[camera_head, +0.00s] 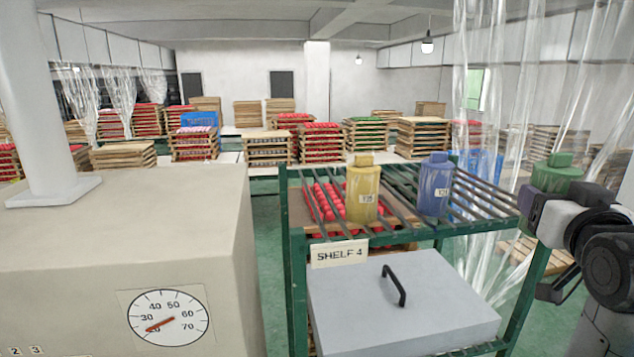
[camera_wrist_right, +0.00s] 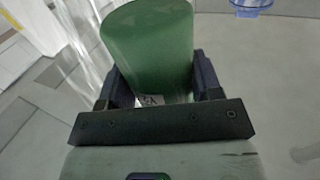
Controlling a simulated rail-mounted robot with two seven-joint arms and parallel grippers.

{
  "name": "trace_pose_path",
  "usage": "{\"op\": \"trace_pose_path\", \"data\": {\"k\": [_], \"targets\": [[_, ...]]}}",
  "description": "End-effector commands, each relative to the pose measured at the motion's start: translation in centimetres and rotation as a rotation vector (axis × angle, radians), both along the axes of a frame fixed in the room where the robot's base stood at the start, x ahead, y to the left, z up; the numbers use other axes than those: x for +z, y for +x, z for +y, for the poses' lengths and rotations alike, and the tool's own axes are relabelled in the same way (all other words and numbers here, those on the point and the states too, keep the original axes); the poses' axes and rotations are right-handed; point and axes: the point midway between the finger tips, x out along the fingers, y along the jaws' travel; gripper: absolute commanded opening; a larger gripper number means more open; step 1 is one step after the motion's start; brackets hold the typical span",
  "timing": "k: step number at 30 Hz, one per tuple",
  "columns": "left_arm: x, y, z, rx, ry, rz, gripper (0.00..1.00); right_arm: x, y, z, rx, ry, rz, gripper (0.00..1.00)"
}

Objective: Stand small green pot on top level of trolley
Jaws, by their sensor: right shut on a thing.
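The small green pot (camera_head: 556,174) is held at the right of the head view, to the right of the trolley. My right gripper (camera_head: 548,200) is shut on it; in the right wrist view the green pot (camera_wrist_right: 150,50) stands between the two dark fingers (camera_wrist_right: 160,85). The green trolley (camera_head: 297,230) has a slatted top level (camera_head: 405,190). A yellow pot (camera_head: 362,190) and a blue pot (camera_head: 435,185) stand upright on that top level. The green pot is apart from the trolley. My left gripper is not in view.
A beige cabinet with a dial (camera_head: 168,317) stands at left. Clear plastic strips (camera_head: 480,60) hang behind the trolley's right side. Slats right of the blue pot are free.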

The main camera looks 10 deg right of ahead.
Motion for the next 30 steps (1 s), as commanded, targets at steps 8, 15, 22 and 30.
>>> {"op": "trace_pose_path", "data": {"k": [8, 15, 22, 30], "targets": [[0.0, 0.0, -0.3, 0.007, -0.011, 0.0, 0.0, 4.2, -2.8, 2.7, 0.022, -0.003, -0.008, 0.47], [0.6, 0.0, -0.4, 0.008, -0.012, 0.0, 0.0, 3.7, -3.9, 7.0, 0.09, -0.001, -0.001, 0.47], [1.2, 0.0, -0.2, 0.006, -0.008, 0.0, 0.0, 0.7, -3.8, 10.0, 0.15, -0.002, 0.001, 0.47], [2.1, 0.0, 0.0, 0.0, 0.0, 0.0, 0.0, -4.5, -3.3, 13.1, 0.218, 0.001, 0.006, 0.47]]}}
